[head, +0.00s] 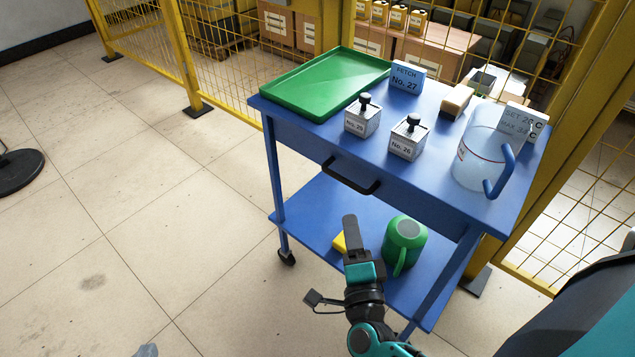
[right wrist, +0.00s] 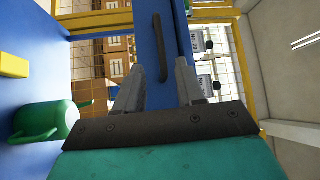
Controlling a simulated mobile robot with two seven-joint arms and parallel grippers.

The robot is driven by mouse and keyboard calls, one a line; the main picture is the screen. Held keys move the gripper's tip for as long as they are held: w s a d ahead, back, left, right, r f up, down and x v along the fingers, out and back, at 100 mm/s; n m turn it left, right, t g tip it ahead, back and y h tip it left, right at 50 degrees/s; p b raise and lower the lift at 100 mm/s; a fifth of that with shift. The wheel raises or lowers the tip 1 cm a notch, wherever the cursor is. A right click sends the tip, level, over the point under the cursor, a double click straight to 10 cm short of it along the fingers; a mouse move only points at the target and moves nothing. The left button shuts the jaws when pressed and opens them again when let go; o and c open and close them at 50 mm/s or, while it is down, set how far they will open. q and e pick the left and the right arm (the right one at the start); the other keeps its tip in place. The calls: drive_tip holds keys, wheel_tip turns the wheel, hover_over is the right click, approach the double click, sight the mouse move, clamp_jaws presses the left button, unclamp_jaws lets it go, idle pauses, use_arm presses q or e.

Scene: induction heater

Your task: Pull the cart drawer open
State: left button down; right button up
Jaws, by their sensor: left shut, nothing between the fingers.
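The blue cart (head: 440,105) has a dark bar handle (head: 350,178) on its front panel, which looks flush, with the drawer closed. My right gripper (head: 350,222) is in front of the cart, below the handle in the head view, with a visible gap to it. In the right wrist view my right gripper (right wrist: 158,82) has its two fingers apart with nothing gripped. The handle (right wrist: 160,48) shows ahead, its near end between the fingers in the picture; the exact distance is unclear.
On the cart top are a green tray (head: 325,85), two labelled blocks (head: 362,118), signs and a clear jug (head: 478,158). Yellow fencing (head: 225,70) stands behind.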

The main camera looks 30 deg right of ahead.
sight(343, 178)
drive_tip(key=x, duration=1.3)
drive_tip(key=shift+b, duration=0.4)
drive_tip(key=shift+c, duration=0.5)
drive_tip(key=shift+s, duration=0.1)
clamp_jaws()
